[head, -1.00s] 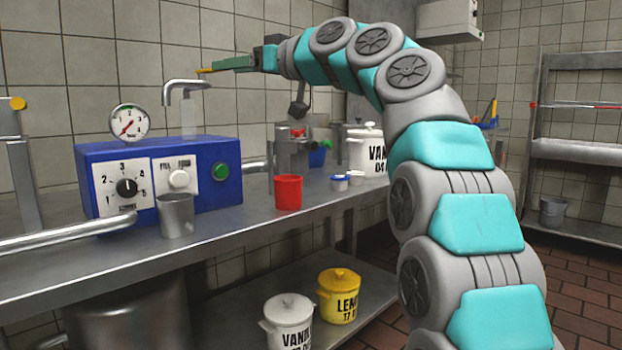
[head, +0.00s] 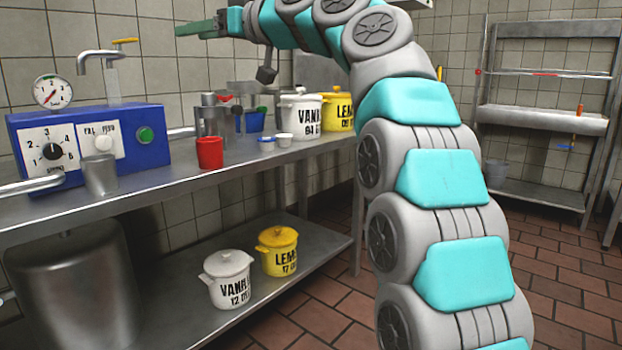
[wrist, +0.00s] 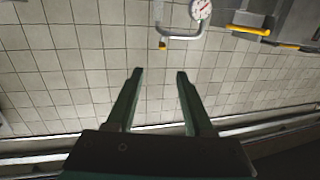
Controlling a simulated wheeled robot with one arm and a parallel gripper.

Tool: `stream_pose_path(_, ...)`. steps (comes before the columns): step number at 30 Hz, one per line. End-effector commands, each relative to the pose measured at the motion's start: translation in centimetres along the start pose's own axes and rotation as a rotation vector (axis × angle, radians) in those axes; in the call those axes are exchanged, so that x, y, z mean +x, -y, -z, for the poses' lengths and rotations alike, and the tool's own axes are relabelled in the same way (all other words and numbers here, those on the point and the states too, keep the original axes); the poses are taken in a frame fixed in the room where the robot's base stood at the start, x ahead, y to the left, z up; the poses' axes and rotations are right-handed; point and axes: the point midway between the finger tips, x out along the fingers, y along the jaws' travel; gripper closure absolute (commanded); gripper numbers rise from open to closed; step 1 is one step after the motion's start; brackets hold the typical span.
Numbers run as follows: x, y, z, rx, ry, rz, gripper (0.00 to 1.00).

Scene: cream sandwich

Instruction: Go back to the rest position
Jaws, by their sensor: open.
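My gripper (head: 196,28) is at the upper left of the head view, raised above the counter and near the tiled wall. In the wrist view my gripper (wrist: 159,72) shows two dark green fingers, parted, with only wall tiles between them. It holds nothing. My teal and grey arm arches from the lower right up to the top of the head view, and part of it is cut off by the top edge.
On the steel counter (head: 200,187) stand a blue machine (head: 85,150) with a tap (head: 108,60), a steel cup (head: 100,174), a red cup (head: 209,153) and labelled pots (head: 299,115). Two more pots (head: 227,278) are on the shelf below. Open tiled floor (head: 560,265) lies to the right.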

Motion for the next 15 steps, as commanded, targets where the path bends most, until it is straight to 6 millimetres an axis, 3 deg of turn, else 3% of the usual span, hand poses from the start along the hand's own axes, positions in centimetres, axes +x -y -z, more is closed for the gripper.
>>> stream_pose_path(11,-1.0,-1.6,-4.5,0.093,0.122,-0.062,0.47)
stream_pose_path(15,-1.9,-2.3,-7.3,0.147,0.193,-0.097,0.47)
